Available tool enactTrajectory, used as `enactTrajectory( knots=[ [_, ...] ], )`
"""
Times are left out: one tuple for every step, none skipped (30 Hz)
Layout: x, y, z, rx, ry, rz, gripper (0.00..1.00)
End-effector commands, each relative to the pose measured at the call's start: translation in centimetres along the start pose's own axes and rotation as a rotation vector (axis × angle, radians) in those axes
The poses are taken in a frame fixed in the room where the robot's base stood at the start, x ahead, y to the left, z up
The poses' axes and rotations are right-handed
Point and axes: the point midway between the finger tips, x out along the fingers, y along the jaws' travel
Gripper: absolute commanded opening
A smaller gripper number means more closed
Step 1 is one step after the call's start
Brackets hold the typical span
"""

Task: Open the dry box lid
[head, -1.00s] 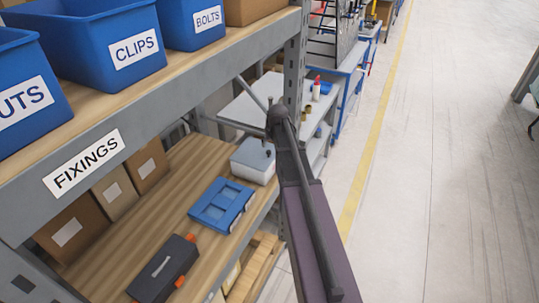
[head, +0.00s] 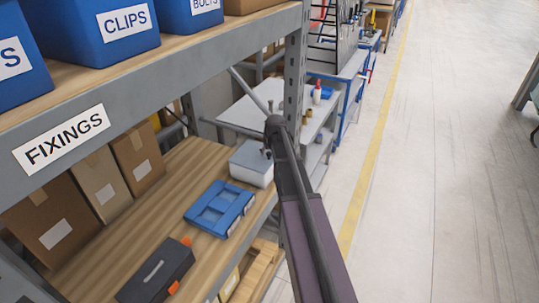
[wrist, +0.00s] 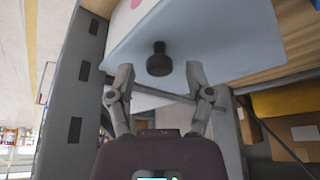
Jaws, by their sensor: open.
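The dry box (head: 250,170) is a pale box with a grey-blue lid, at the right end of the lower wooden shelf. The lid looks closed. In the wrist view the lid (wrist: 215,40) fills the upper middle, with a short black knob (wrist: 159,60) standing out from it. My gripper (wrist: 159,74) is open, with one finger to each side of the knob and no visible contact. In the head view my gripper (head: 267,146) is small and dark beside the lid, partly hidden by my arm.
A blue case (head: 219,208) and a black case with orange latches (head: 157,272) lie on the lower shelf (head: 178,208). A grey upright post (head: 294,80) stands close to my arm. Blue bins sit on the upper shelf. The floor at right is clear.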

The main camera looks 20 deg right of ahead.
Motion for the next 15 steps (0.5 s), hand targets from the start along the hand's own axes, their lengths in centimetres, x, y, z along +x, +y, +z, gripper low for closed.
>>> enactTrajectory(
  knots=[
    [0.10,0.00,0.00,0.000,0.000,0.000,0.67],
    [0.10,0.00,0.00,0.000,0.000,0.000,0.67],
    [0.09,0.00,-0.01,0.000,0.000,0.000,0.67],
    [0.08,0.00,0.00,0.000,0.000,0.000,0.67],
    [0.08,0.00,-0.01,0.000,0.000,0.000,0.67],
    [0.07,0.00,-0.01,0.000,0.000,0.000,0.67],
    [0.07,0.00,-0.01,0.000,0.000,0.000,0.67],
    [0.06,0.00,-0.01,0.000,0.000,0.000,0.67],
    [0.06,0.00,-0.01,0.000,0.000,0.000,0.67],
    [0.06,0.00,-0.01,0.000,0.000,0.000,0.64],
    [0.06,0.00,0.00,0.000,0.000,0.000,0.55],
    [0.06,0.01,0.00,0.000,0.000,0.000,0.43],
    [0.06,0.01,0.00,0.000,0.000,0.000,0.34],
    [0.06,0.01,0.00,0.000,0.000,0.000,0.25],
    [0.06,0.01,0.00,0.000,0.000,0.000,0.13]
  ],
)
